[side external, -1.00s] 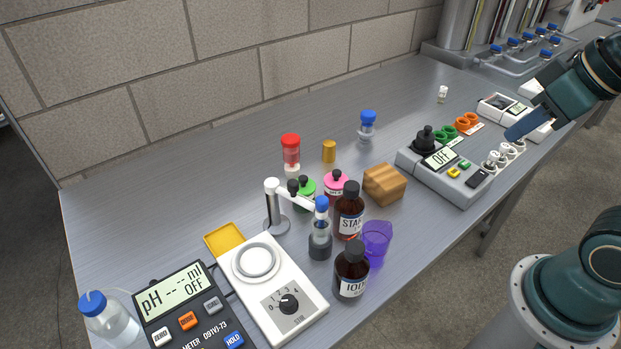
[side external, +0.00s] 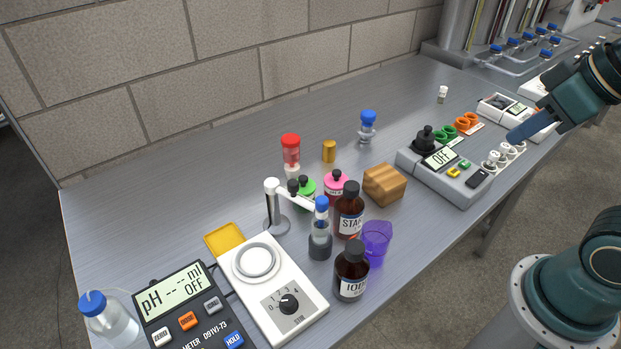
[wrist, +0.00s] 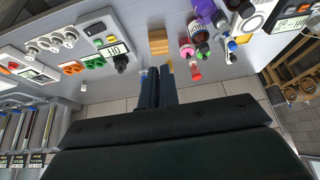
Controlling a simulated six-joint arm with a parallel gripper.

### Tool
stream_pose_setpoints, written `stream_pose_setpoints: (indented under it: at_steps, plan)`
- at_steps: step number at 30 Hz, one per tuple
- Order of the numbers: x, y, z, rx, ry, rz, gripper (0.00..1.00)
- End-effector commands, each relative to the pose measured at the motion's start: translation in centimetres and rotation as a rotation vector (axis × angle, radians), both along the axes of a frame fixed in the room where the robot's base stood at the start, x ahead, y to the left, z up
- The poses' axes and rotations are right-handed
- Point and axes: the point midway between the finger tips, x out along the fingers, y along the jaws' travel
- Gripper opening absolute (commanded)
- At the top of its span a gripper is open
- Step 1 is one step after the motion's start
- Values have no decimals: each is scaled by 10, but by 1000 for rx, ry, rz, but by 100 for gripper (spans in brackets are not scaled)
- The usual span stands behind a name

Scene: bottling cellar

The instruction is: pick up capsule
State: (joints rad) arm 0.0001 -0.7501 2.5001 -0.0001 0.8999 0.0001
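The capsule appears to be the small gold cylinder (side external: 329,151) standing upright on the bench behind the wooden block. In the wrist view a small piece of gold (wrist: 170,66) shows just past the tip of the right finger. My gripper (side external: 512,138) hangs over the right part of the bench, far to the right of the capsule and apart from it. In the wrist view my gripper (wrist: 158,72) shows two blue fingers with a narrow gap between them and nothing held.
A red-capped jar (side external: 291,152), a blue-capped vial (side external: 367,128) and the wooden block (side external: 385,185) stand around the capsule. Brown bottles (side external: 349,212), a purple cup (side external: 376,240) and a stirrer (side external: 270,285) are nearer. Bench behind the capsule is clear.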

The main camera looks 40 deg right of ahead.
Motion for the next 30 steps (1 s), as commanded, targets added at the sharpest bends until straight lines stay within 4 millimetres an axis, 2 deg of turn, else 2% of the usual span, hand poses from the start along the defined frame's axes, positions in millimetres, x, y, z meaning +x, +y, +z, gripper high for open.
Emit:
stream_pose_setpoints:
  at_steps: [1,8,20,26,30]
  plan:
    - [0,0,0,0,0,0,14]
    - [0,0,0,0,0,0,59]
    - [3,0,2,-4,3,8,59]
    - [20,0,11,-28,27,54,59]
    - [42,0,22,-58,55,116,59]
